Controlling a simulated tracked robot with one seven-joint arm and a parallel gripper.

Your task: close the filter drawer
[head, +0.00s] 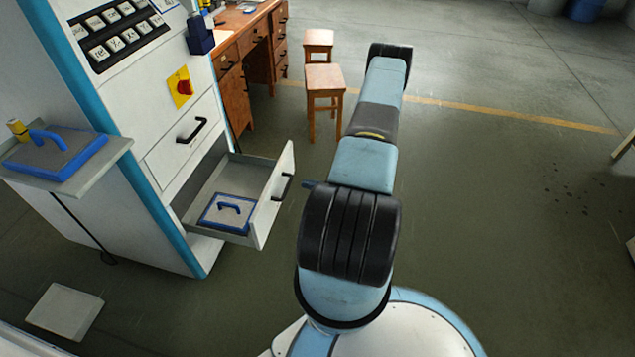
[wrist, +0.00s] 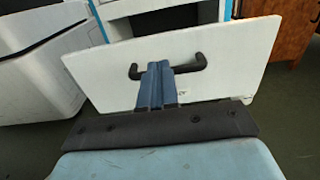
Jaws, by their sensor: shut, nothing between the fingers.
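The filter drawer (head: 274,196) is the lower drawer of the white machine cabinet and is pulled well out. A blue-edged plate with a blue handle (head: 229,210) lies inside it. Its white front panel (wrist: 225,60) with a black bar handle (wrist: 200,64) fills much of the wrist view. My gripper (wrist: 157,72) is shut and empty, pointing at the panel by the middle of the handle, which it partly hides. I cannot tell whether the fingertips touch it. In the head view a small part of my gripper (head: 309,185) shows just right of the drawer front.
A closed upper drawer (head: 187,140) with a black handle sits above. A side shelf (head: 75,178) holds another blue-handled plate. Two wooden stools (head: 324,90) and a wooden desk (head: 245,40) stand behind.

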